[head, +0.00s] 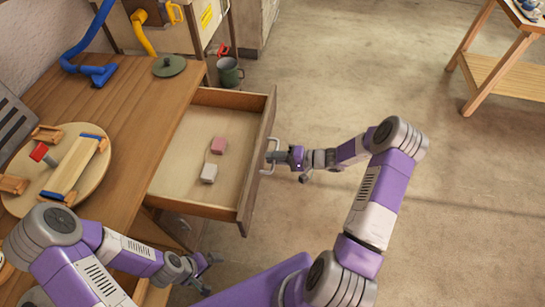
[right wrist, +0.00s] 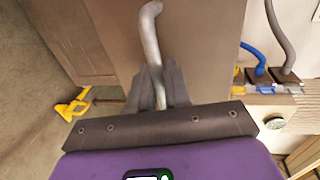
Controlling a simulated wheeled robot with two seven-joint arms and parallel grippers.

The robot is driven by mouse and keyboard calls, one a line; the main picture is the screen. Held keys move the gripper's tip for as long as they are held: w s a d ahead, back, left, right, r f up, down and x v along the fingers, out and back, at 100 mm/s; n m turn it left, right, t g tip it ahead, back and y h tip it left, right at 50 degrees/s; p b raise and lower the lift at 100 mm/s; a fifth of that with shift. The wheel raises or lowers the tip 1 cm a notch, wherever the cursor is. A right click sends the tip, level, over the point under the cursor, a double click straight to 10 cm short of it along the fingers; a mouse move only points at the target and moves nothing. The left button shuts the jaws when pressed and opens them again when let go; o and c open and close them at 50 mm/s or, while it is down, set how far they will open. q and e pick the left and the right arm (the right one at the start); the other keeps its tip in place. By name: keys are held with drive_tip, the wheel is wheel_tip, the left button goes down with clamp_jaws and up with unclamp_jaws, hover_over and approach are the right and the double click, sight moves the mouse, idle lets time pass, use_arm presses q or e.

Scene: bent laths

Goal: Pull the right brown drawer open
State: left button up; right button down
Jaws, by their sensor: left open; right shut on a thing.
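The right brown drawer (head: 190,209) stands pulled out from the wooden table in the head view. A pink block (head: 218,145) and a white block (head: 209,173) lie inside it. My right gripper (head: 273,158) is shut on the drawer's metal handle (head: 265,168) at the drawer front. In the right wrist view the handle (right wrist: 151,45) runs down between the fingers of my right gripper (right wrist: 156,88), and the brown drawer front lies behind it. My left gripper (head: 212,272) is open and empty, low beside the table's near side.
The tabletop (head: 135,105) holds a round wooden board (head: 20,200), a green lid (head: 168,66) and a blue hose (head: 85,45). A wooden stand (head: 500,75) is at upper right. The floor right of the drawer is clear.

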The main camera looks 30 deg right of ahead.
drive_tip(key=c, duration=1.2)
unclamp_jaws()
drive_tip(key=shift+c, duration=0.2)
drive_tip(key=p+v, duration=0.1)
drive_tip(key=v, duration=0.6)
drive_tip(key=shift+d, duration=0.25)
drive_tip(key=shift+s, duration=0.15)
